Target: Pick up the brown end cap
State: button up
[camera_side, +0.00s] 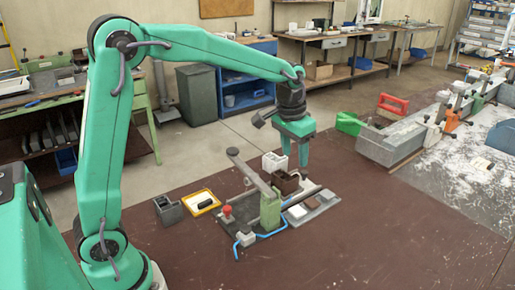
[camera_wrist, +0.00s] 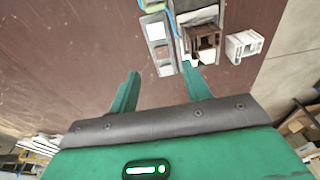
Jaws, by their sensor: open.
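My gripper (camera_side: 294,160) is open and empty, pointing down above the far side of the clamp fixture. In the wrist view its two fingers (camera_wrist: 160,70) stand apart with nothing between them. A dark brown hollow block (camera_side: 286,184) sits at the far end of the fixture, below my gripper; it also shows in the wrist view (camera_wrist: 204,42), past the right fingertip. A grey tray (camera_side: 325,208) beside the fixture holds small flat pieces, one of them brownish (camera_side: 313,203). I cannot tell for certain which brown piece is the end cap.
A white hollow block (camera_side: 274,162) stands next to the brown one. The green clamp (camera_side: 270,210) has a long lever and a blue hose. A grey block (camera_side: 168,210) and a yellow-rimmed tray (camera_side: 216,207) with a black item lie left. The tabletop's front right is clear.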

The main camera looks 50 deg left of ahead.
jog(key=g, duration=0.2)
send_over(313, 201)
notch_tip(313, 201, down, 12)
jog(key=shift+r, duration=0.15)
jog(key=shift+f, duration=1.35)
jog(key=shift+f, duration=0.1)
jog(key=shift+f, duration=2.5)
jog(key=shift+c, duration=0.5)
jog(key=c, duration=0.6)
